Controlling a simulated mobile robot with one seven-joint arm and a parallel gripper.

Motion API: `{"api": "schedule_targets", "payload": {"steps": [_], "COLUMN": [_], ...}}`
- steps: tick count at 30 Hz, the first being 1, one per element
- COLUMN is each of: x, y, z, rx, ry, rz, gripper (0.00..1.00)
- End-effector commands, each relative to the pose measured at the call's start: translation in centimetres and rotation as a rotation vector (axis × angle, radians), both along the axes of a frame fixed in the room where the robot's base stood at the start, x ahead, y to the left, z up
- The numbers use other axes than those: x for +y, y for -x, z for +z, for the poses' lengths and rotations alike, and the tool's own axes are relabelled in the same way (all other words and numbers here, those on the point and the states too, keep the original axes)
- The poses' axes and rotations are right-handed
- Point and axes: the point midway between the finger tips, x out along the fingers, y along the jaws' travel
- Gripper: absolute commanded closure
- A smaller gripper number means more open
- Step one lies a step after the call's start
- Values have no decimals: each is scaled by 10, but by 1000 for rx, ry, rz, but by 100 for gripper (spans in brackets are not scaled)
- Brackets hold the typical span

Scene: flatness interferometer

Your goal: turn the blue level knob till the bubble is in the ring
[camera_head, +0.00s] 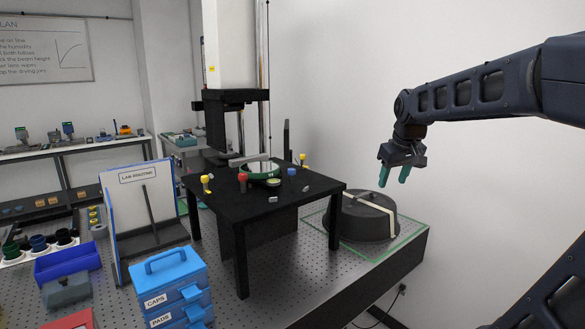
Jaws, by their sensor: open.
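The blue level knob (292,172) stands upright on the right part of the black raised table (222,205). A round level (272,182) with a pale face sits just left of the knob, in front of a green-rimmed round part (260,168). The bubble and ring are too small to make out. My gripper (393,175) has green fingers that point down. It is open and empty, in the air to the right of the black table, well apart from the blue knob.
A red knob (243,181) and yellow knobs (206,182) stand on the black table near small metal pieces. A dark round drum (362,222) with a pale strap sits below my gripper. A blue drawer box (170,285) and a labelled board (140,205) stand at left.

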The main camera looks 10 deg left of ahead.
Motion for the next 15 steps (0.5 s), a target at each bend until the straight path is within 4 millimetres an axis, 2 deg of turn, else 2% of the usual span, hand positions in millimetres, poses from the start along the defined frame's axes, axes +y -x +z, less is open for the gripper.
{"api": "schedule_targets", "payload": {"steps": [3,15], "x": [31,146], "y": [-33,-127], "z": [13,42], "rx": [10,30], "ry": [8,-8], "rz": [102,457], "gripper": [51,51]}}
